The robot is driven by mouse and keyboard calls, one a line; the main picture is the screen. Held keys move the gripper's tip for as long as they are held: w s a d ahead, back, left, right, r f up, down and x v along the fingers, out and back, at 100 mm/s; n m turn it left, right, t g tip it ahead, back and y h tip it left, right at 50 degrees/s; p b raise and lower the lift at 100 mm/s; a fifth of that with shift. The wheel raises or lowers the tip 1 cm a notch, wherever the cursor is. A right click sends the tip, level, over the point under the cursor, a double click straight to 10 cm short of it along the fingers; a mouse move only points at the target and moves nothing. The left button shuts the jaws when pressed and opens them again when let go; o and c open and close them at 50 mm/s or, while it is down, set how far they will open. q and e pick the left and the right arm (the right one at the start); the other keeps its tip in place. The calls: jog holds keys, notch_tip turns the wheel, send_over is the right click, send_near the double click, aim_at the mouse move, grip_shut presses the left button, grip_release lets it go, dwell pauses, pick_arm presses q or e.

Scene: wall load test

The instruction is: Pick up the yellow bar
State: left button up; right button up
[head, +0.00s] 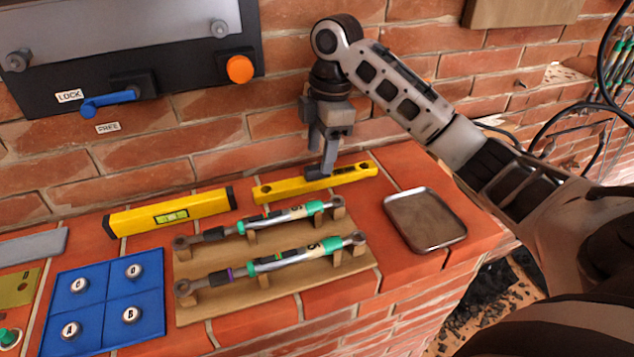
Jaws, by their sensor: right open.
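The yellow bar (348,175) lies on the brick ledge, close to the wall, with a dark round mark near each end. My left gripper is not in view.
A yellow spirit level (200,206) lies left of the bar. A wooden rack (225,309) with two torque wrenches is in front. A metal tray (426,220) is at right, a blue lettered board (101,301) at left. A wall box with a blue lever (108,102) hangs above.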

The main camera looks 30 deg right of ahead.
aim_at(318, 166)
jog(key=shift+w+a+f, duration=0.1)
jog(key=shift+a+f, duration=0.1)
jog(key=shift+f, duration=1.2)
jog(key=shift+w+a+f, duration=0.1)
jog(key=shift+a+f, duration=0.05)
jog(key=shift+f, duration=1.2)
jog(key=shift+r, duration=0.1)
grip_shut()
